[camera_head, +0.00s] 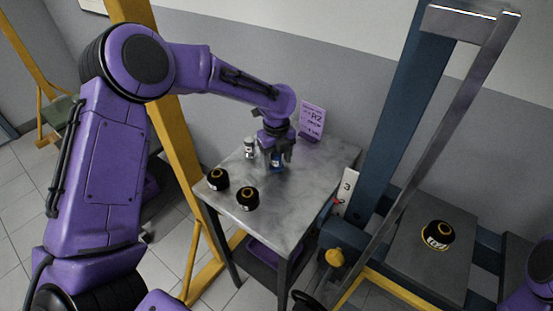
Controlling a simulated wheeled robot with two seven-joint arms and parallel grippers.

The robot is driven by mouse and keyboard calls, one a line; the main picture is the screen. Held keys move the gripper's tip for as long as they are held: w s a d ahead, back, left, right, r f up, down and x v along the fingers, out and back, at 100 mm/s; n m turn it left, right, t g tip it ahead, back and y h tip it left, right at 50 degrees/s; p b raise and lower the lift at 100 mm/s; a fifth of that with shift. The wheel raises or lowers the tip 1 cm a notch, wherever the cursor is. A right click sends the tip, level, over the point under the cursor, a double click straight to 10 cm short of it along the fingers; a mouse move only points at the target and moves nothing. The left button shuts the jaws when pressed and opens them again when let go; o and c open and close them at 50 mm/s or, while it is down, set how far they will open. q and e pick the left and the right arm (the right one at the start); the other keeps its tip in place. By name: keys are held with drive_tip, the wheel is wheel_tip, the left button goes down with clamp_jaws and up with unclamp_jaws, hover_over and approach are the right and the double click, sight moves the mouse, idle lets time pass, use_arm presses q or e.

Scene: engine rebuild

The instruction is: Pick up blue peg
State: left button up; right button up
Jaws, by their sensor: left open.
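The blue peg (276,167) stands on the metal table (300,190), near its middle. My left gripper (275,157) points down over the peg, with its fingers around the peg's upper part. The fingers are open, and they hide much of the peg. I cannot tell whether they touch it. My right gripper is not in view; only a bit of my purple right arm shows at the lower right edge.
A small silver-grey part (249,147) stands just left of the gripper. Two black-and-yellow round parts (218,179) (247,198) sit at the table's front left. A purple sign (312,119) stands at the back. A blue frame (395,110) and a grey platform (425,262) with another round part (437,235) are right.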

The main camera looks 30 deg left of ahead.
use_arm(q)
drive_tip(key=shift+s+r, duration=0.15)
drive_tip(key=shift+s, duration=0.1)
drive_tip(key=shift+c, duration=0.5)
drive_tip(key=shift+w, duration=0.1)
drive_tip(key=c, duration=1)
clamp_jaws()
